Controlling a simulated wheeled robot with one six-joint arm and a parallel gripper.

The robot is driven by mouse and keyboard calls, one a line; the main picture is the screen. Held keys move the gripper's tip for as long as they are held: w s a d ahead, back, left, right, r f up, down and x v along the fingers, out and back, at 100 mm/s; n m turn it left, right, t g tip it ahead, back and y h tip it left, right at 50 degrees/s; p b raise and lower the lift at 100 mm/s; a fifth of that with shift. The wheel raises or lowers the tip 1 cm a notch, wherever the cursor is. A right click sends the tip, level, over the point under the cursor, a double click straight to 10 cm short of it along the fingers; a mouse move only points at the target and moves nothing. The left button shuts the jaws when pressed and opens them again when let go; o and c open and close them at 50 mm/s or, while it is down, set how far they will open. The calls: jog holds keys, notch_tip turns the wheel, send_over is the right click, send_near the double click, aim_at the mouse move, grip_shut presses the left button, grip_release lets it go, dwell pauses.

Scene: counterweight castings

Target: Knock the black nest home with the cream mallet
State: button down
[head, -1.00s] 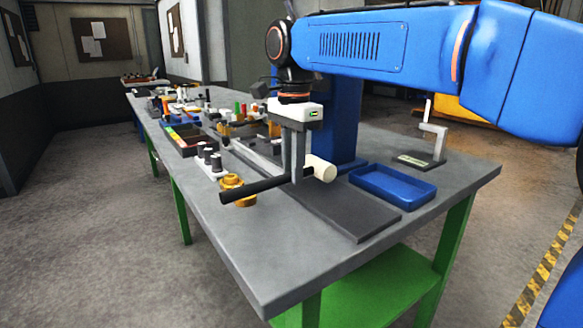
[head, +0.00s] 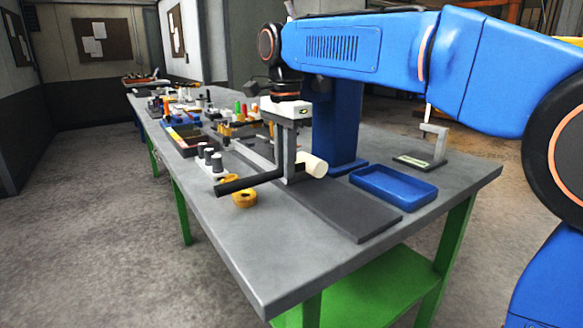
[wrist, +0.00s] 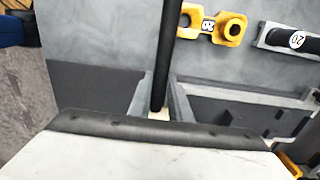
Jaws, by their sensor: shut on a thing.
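The cream mallet has a cream head (head: 313,165) and a long dark handle (head: 247,183). My gripper (head: 289,172) is shut on the handle close to the head and holds the mallet roughly level above the bench. In the wrist view the handle (wrist: 166,55) runs up between my gripper's fingers (wrist: 160,100), and only a sliver of the head shows. A white block with dark cylinders (head: 211,160) stands beyond the handle's free end. Its dark part with a white "26" label also shows in the wrist view (wrist: 290,39). I cannot tell which part is the black nest.
A yellow casting (head: 244,198) lies on the bench below the handle; the wrist view shows two yellow rings and a number tag (wrist: 208,25). A dark mat (head: 350,214), a blue tray (head: 394,188) and a grey stand (head: 430,150) are to the right. Several parts crowd the far end.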

jog(key=shift+s+r, duration=0.1)
dwell(0.5)
jog(key=shift+s+d+r, duration=0.45)
jog(key=shift+s+r, duration=0.15)
jog(key=shift+r, duration=0.15)
jog(key=shift+s+d+r, duration=0.4)
jog(key=shift+s+r, duration=0.2)
jog(key=shift+r, duration=0.1)
jog(key=shift+s, duration=0.1)
